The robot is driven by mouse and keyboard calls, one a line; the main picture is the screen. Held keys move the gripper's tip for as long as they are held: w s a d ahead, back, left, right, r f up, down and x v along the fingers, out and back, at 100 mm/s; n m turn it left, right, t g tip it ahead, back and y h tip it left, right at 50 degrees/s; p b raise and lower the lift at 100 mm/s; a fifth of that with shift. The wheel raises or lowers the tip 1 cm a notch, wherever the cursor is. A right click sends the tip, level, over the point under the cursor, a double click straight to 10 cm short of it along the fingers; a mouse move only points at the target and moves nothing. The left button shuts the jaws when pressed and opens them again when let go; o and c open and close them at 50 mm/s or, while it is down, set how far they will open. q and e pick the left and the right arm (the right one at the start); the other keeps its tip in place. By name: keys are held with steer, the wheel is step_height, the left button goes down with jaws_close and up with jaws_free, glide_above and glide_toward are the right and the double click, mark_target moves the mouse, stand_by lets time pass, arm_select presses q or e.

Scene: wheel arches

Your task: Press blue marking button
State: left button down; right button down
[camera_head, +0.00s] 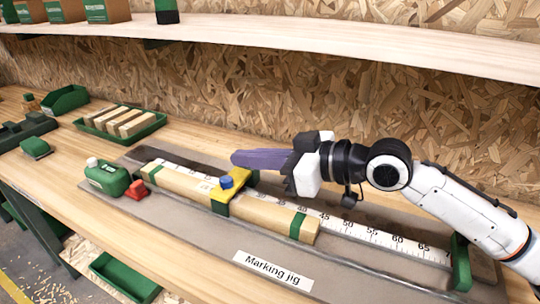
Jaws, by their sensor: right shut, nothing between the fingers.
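The blue marking button (226,182) sits on top of a yellow block (231,192) that straddles a wooden bar (272,214) on the marking jig. The bar lies along a white ruler (375,235) and has green bands around it. My right gripper (236,159) comes in from the right, with its purple fingers shut and nothing between them. Its fingertips point left, above and just behind the button in the picture, and appear apart from it. My left gripper does not show.
A green tray (122,124) of wooden pieces lies behind. A green end stop (460,264) is at the right. A shelf (300,37) overhangs the bench.

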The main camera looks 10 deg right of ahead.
mark_target(226, 182)
steer(key=shift+w+a+f, duration=0.4)
steer(key=shift+w+a, duration=0.05)
steer(key=shift+a, duration=0.15)
steer(key=shift+w+a+f, duration=0.4)
steer(key=shift+a, duration=0.2)
step_height(226, 182, down, 2)
steer(key=shift+d+f, duration=0.1)
steer(key=shift+d, duration=0.05)
steer(key=shift+f, duration=0.4)
steer(key=shift+f, duration=0.1)
